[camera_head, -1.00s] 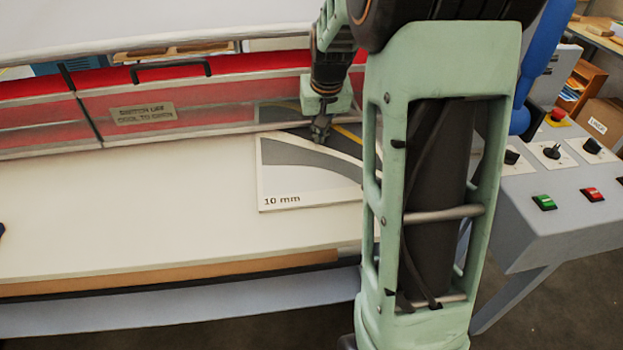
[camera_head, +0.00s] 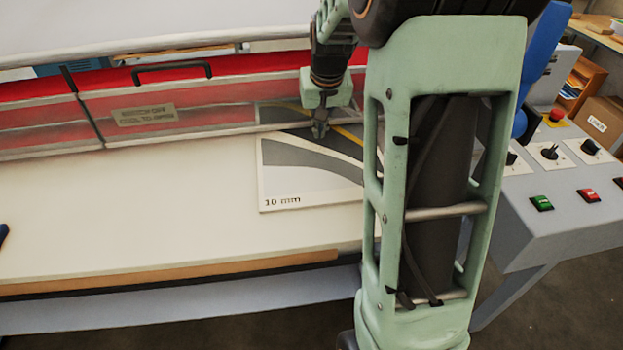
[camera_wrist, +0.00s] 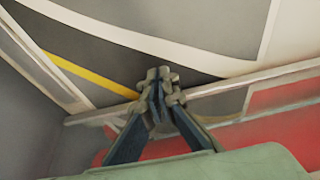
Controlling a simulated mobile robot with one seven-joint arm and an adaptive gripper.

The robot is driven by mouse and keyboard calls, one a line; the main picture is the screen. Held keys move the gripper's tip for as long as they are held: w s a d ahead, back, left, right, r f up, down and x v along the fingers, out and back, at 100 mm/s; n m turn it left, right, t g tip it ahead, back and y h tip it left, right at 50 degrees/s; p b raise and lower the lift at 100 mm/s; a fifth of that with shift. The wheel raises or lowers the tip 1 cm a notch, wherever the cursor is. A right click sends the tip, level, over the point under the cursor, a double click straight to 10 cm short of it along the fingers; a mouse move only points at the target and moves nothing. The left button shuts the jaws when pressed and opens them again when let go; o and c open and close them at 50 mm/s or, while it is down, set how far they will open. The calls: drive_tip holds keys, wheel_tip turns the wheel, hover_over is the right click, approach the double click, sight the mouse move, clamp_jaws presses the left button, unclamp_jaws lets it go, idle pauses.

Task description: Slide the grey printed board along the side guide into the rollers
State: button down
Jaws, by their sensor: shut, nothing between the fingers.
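The grey printed board (camera_head: 300,178) lies flat on the white table (camera_head: 130,200), with "10 mm" on its near edge, grey bands and a yellow stripe. Its far edge is at the red guard's lower rail, and my arm hides its right part. It also shows in the wrist view (camera_wrist: 200,55). My gripper (camera_head: 320,133) is shut and empty over the board's far edge, close to the rail; its fingertips (camera_wrist: 159,80) show together in the wrist view. I cannot tell if they touch the board. The rollers are not visible. I cannot clearly make out the side guide.
The red guard (camera_head: 180,90) with a handle and label runs across the back of the table. A grey control panel (camera_head: 565,200) with green and red buttons stands at right. The table left of the board is clear.

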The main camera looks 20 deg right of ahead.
drive_tip(key=shift+r+p, duration=1.65)
drive_tip(key=shift+r, duration=0.9)
drive_tip(key=shift+f, duration=0.1)
